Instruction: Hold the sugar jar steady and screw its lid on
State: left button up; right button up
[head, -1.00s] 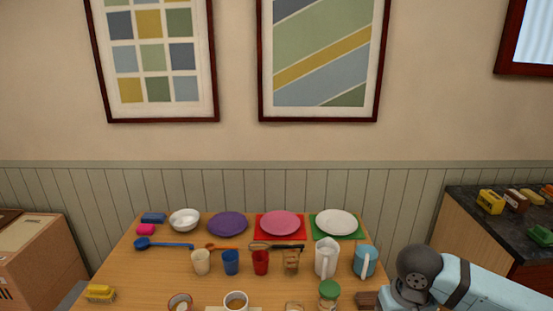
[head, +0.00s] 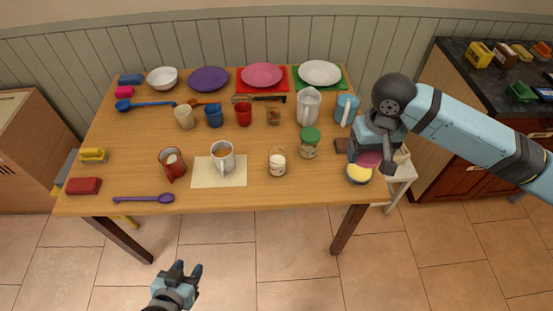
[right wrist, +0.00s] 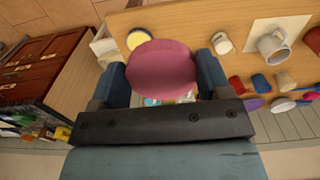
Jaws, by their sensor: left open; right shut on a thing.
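The sugar jar appears to be the open clear jar with white contents (head: 277,163), standing upright near the table's front edge. It also shows in the right wrist view (right wrist: 222,43). My right gripper (head: 366,155) is shut on a pink round lid (right wrist: 160,68), over the table's right end and apart from the jar. The lid partly shows in the head view (head: 370,160). My left gripper (head: 185,271) is open and empty, low in front of the table, away from the jar.
A green-lidded jar (head: 309,141) stands behind and right of the open jar. A mug (head: 222,160) on a pale mat is to its left. A yellow round thing (head: 359,174) is below my right gripper. Cups, pitchers and plates fill the table's back.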

aim_at(278, 153)
jog(key=i+l+u, duration=0.25)
jog(key=l, duration=0.3)
jog(key=i+l+u, duration=0.15)
jog(key=l, duration=0.15)
jog(key=i+l+u, duration=0.15)
jog(key=l, duration=0.15)
